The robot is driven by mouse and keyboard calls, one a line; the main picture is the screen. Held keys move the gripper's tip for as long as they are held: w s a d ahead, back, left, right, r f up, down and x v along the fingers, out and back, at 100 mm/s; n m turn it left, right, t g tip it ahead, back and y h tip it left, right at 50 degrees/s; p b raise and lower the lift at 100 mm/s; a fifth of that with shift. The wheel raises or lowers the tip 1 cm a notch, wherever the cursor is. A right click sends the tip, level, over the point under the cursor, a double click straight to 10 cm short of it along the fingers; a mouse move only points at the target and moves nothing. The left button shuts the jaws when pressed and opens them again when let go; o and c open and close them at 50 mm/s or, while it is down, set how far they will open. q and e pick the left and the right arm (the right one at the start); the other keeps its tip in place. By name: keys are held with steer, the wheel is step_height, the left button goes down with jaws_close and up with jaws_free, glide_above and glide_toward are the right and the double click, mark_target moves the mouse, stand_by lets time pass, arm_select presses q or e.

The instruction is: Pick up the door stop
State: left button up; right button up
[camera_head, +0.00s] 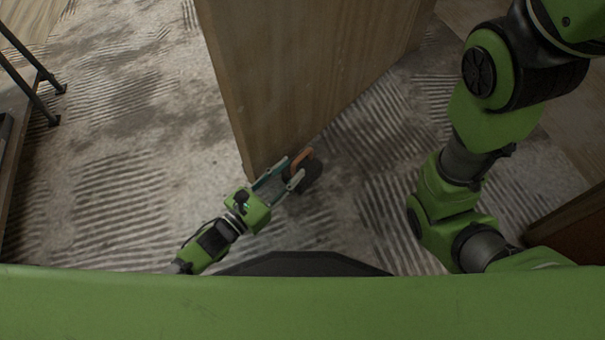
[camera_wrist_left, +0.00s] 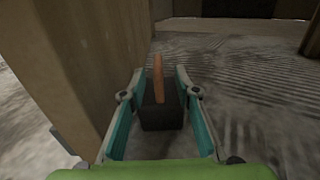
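The door stop is a dark block (camera_wrist_left: 162,113) with an upright orange-brown handle (camera_wrist_left: 158,78). It stands on the floor at the lower edge of the wooden door. In the head view its handle (camera_head: 303,158) and dark body (camera_head: 311,175) show just past the fingertips. My left gripper (camera_head: 288,178) is open, low by the floor, with one finger on each side of the door stop. In the left wrist view the fingers (camera_wrist_left: 158,85) flank the block, with a gap visible on both sides. My right gripper is not in view; only my right arm shows.
The wooden door (camera_head: 300,75) stands upright right beside the left gripper, on its left in the wrist view. A dark metal frame (camera_head: 35,75) is at the far left. A brown panel (camera_head: 572,222) is at the lower right. The ridged floor (camera_head: 120,150) is clear at left.

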mark_target(296, 161)
arm_select(q)
steer(key=shift+b+x, duration=2.25)
steer(key=shift+x, duration=0.5)
steer(key=shift+w+r, duration=0.15)
steer(key=shift+r, duration=0.2)
jaws_close()
steer(key=shift+r, duration=0.1)
